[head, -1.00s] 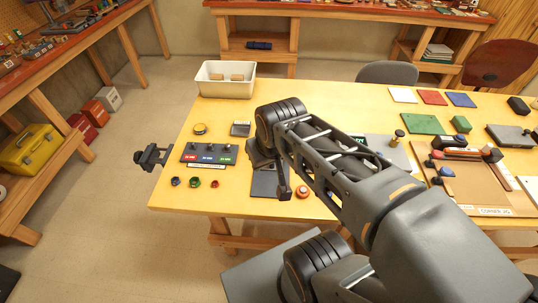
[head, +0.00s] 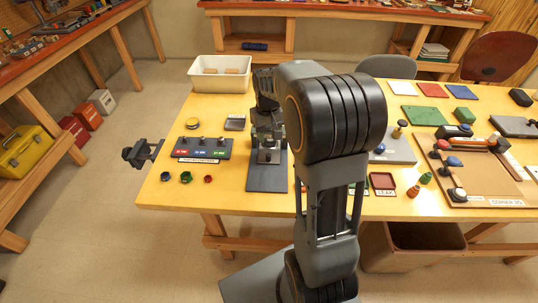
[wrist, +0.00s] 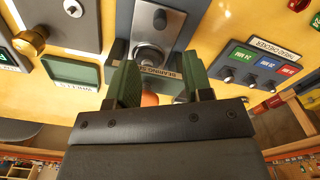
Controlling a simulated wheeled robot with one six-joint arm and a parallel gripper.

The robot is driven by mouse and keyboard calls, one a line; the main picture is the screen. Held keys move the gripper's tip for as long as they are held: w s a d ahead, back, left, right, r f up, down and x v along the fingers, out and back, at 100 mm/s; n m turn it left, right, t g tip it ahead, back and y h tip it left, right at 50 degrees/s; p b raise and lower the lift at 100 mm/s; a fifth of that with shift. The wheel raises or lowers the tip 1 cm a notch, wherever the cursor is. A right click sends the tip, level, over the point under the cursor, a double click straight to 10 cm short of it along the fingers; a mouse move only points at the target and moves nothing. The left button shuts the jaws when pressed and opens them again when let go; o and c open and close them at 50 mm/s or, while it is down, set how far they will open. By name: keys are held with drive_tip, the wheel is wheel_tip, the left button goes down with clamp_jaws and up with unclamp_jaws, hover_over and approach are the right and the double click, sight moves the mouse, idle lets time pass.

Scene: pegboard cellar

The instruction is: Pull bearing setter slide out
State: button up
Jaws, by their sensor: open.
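The bearing setter is a dark grey plate (head: 266,180) on the yellow bench, left of my arm in the head view. The wrist view shows its grey body with a round silver part (wrist: 148,57), a dark ball-shaped knob (wrist: 160,19) and a label partly reading "BEARING S". My gripper (wrist: 158,82) is open, its two green-padded fingers apart over the labelled end of the setter. An orange rounded thing (wrist: 149,99) shows between the fingers, partly hidden. I cannot tell whether the fingers touch anything. In the head view my wrist covers the setter's far end.
A dark block with three coloured labels (head: 202,148) sits left of the setter, with small rings in front of it. A white bin (head: 220,73) stands behind. A grey plate (head: 396,149) and a corner jig board (head: 480,180) lie to the right.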

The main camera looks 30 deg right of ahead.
sight(269, 154)
wheel_tip(269, 154, down, 10)
idle(0.5)
drive_tip(key=shift+c, duration=0.3)
clamp_jaws()
